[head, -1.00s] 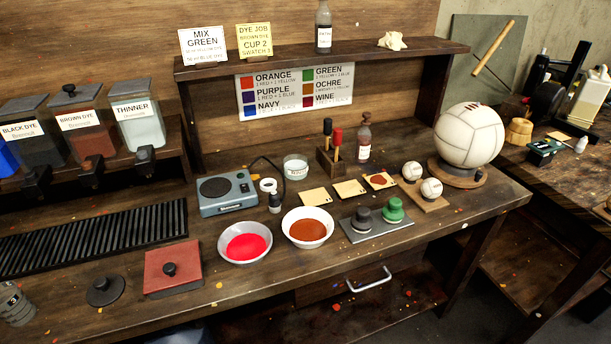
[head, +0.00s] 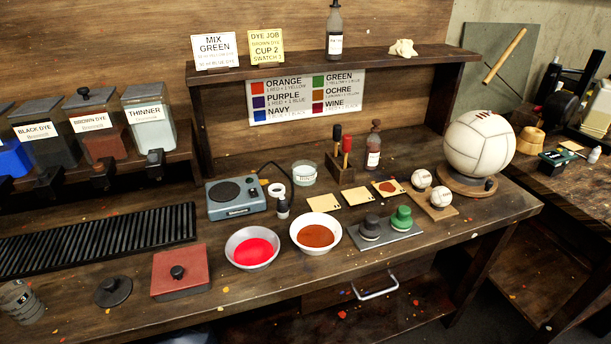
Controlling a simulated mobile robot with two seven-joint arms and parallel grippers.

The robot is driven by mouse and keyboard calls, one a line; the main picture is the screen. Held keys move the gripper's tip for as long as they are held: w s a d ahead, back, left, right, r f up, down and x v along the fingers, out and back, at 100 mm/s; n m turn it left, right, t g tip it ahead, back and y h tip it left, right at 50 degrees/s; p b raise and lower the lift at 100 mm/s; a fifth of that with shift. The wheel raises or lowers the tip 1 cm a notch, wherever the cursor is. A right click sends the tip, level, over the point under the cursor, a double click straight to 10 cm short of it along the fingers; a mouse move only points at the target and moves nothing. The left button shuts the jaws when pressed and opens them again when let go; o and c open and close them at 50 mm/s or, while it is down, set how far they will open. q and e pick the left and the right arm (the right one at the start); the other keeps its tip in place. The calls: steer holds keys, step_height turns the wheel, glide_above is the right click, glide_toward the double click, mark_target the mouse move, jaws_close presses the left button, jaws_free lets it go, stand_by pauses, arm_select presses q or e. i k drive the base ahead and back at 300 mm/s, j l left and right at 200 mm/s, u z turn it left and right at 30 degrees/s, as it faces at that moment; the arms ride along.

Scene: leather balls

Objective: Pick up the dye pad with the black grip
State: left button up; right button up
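A dye pad with a dark, black-looking grip (head: 371,226) stands on a flat grey tray (head: 387,240) near the front of the bench. A dye pad with a green grip (head: 402,218) stands just to its right on the same tray. The black-grip pad is upright and nothing touches its grip. Neither of my grippers shows in the head view.
A bowl of orange-brown dye (head: 316,234) sits just left of the tray, and a bowl of red dye (head: 252,248) is further left. Yellowish swatches (head: 355,197) lie behind the tray. Two small balls (head: 421,179) stand behind right. The bench front below the tray is clear.

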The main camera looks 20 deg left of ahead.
mark_target(369, 229)
steer(key=i+l, duration=0.15)
steer(key=l, duration=0.2)
steer(key=i+l, duration=0.15)
steer(key=l, duration=0.25)
steer(key=i+l, duration=0.15)
steer(key=l, duration=0.2)
steer(key=i+l+u, duration=0.1)
steer(key=l+u, duration=0.15)
steer(key=i+l+u, duration=0.1)
steer(key=l+u, duration=0.2)
steer(key=l, duration=0.15)
steer(key=u, duration=1.6)
